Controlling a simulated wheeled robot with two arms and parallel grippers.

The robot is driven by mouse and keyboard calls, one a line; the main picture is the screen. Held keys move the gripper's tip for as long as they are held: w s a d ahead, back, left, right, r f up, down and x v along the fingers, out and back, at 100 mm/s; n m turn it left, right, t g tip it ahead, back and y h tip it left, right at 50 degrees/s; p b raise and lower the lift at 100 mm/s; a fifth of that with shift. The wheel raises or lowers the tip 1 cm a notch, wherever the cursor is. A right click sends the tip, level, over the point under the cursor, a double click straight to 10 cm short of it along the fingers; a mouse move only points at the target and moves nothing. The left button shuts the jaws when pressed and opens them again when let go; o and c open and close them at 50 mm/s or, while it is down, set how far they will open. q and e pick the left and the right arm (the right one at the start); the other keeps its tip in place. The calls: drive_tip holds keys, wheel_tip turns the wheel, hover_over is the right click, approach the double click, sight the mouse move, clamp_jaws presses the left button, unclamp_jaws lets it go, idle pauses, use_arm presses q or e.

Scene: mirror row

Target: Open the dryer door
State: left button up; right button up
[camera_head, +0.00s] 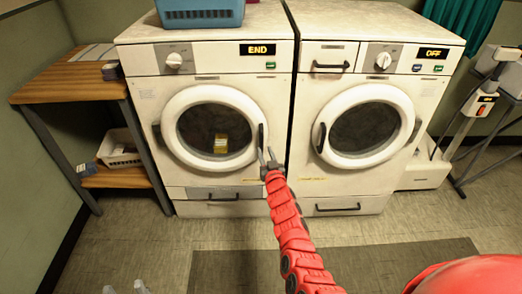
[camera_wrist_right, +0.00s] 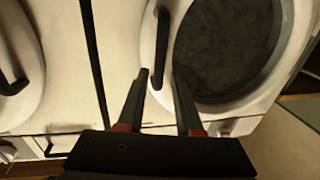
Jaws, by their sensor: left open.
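The dryer appears to be the left machine (camera_head: 142,130), with an END display and no top drawer. My right gripper (camera_head: 267,157) is open at the handle's lower end. In the right wrist view, which looks upside down, the handle (camera_wrist_right: 162,45) lies between the two open fingers of the gripper (camera_wrist_right: 162,74); contact is unclear.
The right machine (camera_head: 300,170) displays OFF, and its door (camera_head: 410,110) is shut. A blue basket (camera_head: 200,14) stands on the left machine. A wooden shelf table (camera_head: 60,90) holds a white basket (camera_head: 118,150). A dark mat (camera_head: 400,255) lies on open floor in front.

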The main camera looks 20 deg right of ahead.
sight(262, 142)
drive_tip(key=w+b, duration=0.3)
drive_tip(key=b, duration=0.1)
drive_tip(key=w+b, duration=0.2)
drive_tip(key=shift+w+d+f, duration=0.2)
drive_tip(key=shift+w+f, duration=0.15)
drive_tip(key=shift+w+d+r+b, duration=0.1)
drive_tip(key=shift+w+r+b, duration=0.2)
drive_tip(key=shift+w+b, duration=0.45)
drive_tip(key=shift+s, duration=0.1)
drive_tip(key=shift+r, duration=0.1)
clamp_jaws()
